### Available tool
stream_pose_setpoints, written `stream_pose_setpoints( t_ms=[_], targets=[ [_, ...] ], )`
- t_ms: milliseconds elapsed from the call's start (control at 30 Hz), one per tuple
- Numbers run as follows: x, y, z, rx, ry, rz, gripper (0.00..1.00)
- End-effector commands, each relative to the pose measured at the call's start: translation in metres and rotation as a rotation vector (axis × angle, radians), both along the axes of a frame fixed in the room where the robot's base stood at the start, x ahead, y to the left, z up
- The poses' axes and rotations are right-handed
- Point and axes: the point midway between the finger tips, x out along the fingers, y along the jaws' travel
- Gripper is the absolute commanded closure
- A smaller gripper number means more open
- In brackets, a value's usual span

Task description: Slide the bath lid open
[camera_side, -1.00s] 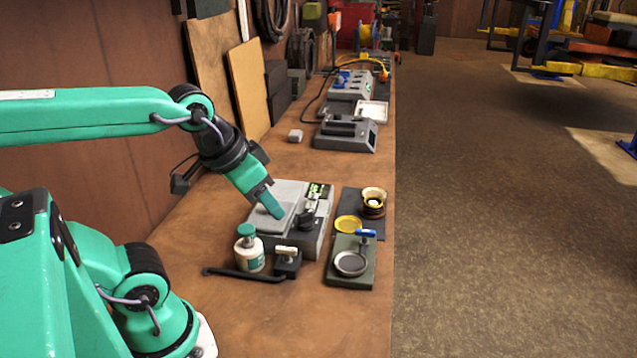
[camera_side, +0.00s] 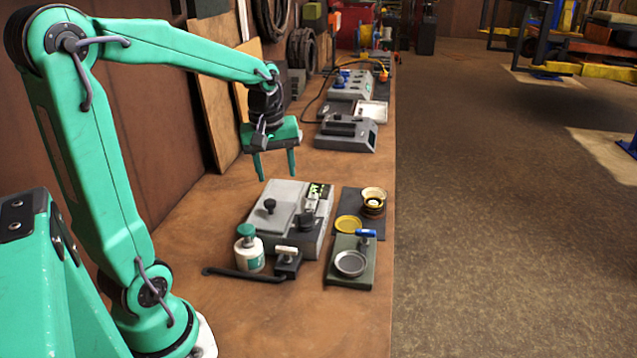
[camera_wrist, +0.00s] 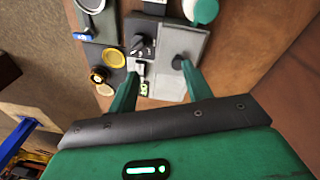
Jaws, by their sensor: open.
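The bath (camera_side: 312,244) is a grey box on the bench. Its lid (camera_side: 287,193) is a flat, lighter grey plate over the left part of the box, with a black knob (camera_side: 270,204) standing on it. My gripper (camera_side: 275,176) is open and empty, its two green fingers pointing down, above and behind the bath in the side view. In the wrist view, the lid (camera_wrist: 196,50) and knob (camera_wrist: 178,62) lie below, with the knob near the right fingertip but apart in height. The lid's far edge is partly hidden by my gripper there.
A white bottle with a green cap (camera_side: 249,250), a black bent rod (camera_side: 240,274) and a small black block with a pale handle (camera_side: 287,262) stand before the bath. A green plate with a round dish (camera_side: 350,264) lies right.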

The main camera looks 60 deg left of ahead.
Motion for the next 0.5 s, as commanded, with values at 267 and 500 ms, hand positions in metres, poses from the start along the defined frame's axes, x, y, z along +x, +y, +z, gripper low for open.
stream_pose_setpoints(
  t_ms=[267, 500],
  targets=[
    [0.011, 0.053, -0.03, -0.06, 0.082, 0.314, 0.5],
    [0.012, 0.069, -0.041, -0.077, 0.108, 0.418, 0.5]
  ],
)
